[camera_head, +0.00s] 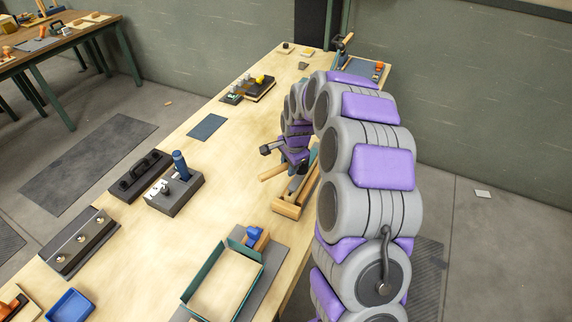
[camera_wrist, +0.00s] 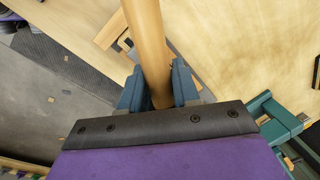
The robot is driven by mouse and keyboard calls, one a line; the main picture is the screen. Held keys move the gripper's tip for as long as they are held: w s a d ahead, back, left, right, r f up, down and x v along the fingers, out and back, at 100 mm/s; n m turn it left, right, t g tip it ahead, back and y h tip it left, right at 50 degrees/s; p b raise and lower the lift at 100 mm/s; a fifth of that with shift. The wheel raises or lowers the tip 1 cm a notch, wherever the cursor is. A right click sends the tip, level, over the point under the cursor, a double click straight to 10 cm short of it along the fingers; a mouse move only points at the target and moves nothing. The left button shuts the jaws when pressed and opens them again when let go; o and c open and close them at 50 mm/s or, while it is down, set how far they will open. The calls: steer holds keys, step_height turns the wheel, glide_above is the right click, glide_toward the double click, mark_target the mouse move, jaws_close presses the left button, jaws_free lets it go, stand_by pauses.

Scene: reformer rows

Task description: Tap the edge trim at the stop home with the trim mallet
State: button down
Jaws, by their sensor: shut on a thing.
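My gripper (camera_head: 294,160) is over the wooden bench, partly hidden by my arm in the head view. In the wrist view my gripper (camera_wrist: 158,90) has its blue fingers shut on a round wooden handle (camera_wrist: 145,40), which I take to be the trim mallet's. A dark block (camera_head: 267,149) beside the gripper in the head view looks like the mallet's head. Below the gripper is a wooden frame (camera_head: 287,209) with a pale strip (camera_head: 274,173) at its left. I cannot tell which piece is the edge trim or the stop, nor whether the mallet touches anything.
A green-walled tray (camera_head: 190,293) stands at the bench's near edge. To the left are a dark grey block with a blue knob (camera_head: 179,197), a black handled block (camera_head: 141,175) and a blue mat (camera_head: 207,127). The bench's middle is mostly clear.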

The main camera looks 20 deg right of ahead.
step_height(320, 180, down, 4)
steer(key=f, duration=0.1)
steer(key=shift+a+r+p, duration=0.1)
steer(key=shift+r+p, duration=0.7)
steer(key=shift+r, duration=1.6)
steer(key=shift+a, duration=0.6)
steer(key=shift+a+r, duration=0.15)
steer(key=shift+a, duration=0.1)
steer(key=shift+d+f, duration=0.2)
steer(key=shift+d, duration=0.3)
steer(key=f, duration=0.5)
steer(key=shift+s+a, duration=0.15)
steer(key=shift+a, duration=0.15)
steer(key=shift+d+r+p, duration=0.2)
steer(key=shift+r+p, duration=0.85)
steer(key=shift+r, duration=1.2)
steer(key=shift+a, duration=0.15)
